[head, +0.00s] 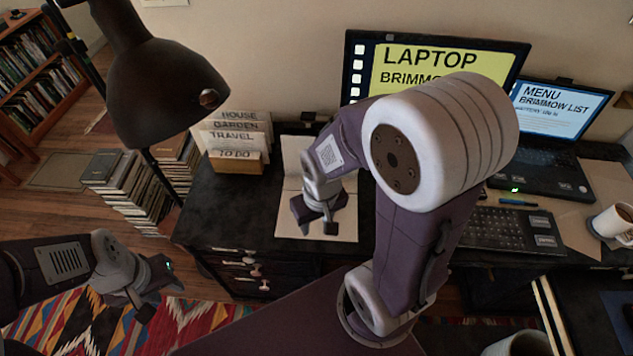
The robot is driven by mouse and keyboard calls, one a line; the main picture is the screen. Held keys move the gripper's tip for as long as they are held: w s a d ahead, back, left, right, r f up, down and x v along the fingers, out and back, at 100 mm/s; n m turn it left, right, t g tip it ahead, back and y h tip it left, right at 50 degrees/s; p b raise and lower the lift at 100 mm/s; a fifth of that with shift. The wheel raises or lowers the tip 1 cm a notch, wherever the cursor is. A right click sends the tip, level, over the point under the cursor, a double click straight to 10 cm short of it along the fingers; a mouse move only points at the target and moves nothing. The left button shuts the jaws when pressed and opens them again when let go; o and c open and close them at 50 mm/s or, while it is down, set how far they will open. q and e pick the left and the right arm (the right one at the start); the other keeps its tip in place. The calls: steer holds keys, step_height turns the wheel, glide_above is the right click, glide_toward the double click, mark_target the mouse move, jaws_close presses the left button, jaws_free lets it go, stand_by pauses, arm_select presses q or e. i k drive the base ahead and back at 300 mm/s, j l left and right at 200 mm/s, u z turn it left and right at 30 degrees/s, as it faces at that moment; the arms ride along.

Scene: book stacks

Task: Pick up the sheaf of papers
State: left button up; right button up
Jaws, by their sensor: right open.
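The sheaf of papers appears to be the cream sheets (346,222) lying flat on the black desk, left of the monitor. My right gripper (322,218) is open over the middle of the sheets and hides part of them. I cannot tell whether its fingers touch the paper. Nothing shows between its fingers. My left gripper (145,293) is low at the left, off the desk and above the patterned rug. Its jaw opening cannot be made out.
A box of labelled cards (236,162) stands left of the sheets. A dark lamp (165,90) hangs nearby. A monitor (400,65), a laptop (545,175), a keyboard (510,230) and a mug (612,222) occupy the right. Stacked books (130,200) stand on the floor.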

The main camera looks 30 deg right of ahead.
mark_target(253, 141)
steer(key=i+j+z, duration=0.1)
steer(key=j+z, duration=0.2)
steer(key=j, duration=0.6)
steer(key=j+z, duration=0.25)
steer(key=j, duration=0.65)
steer(key=i+j+z, duration=0.15)
steer(key=j, duration=0.25)
steer(key=i+j+z, duration=0.15)
steer(key=j, duration=0.3)
steer(key=i+j+z, duration=0.15)
steer(key=j, duration=0.25)
steer(key=i+j+z, duration=0.2)
steer(key=j, duration=0.25)
steer(key=i+j, duration=0.1)
steer(key=i, duration=0.35)
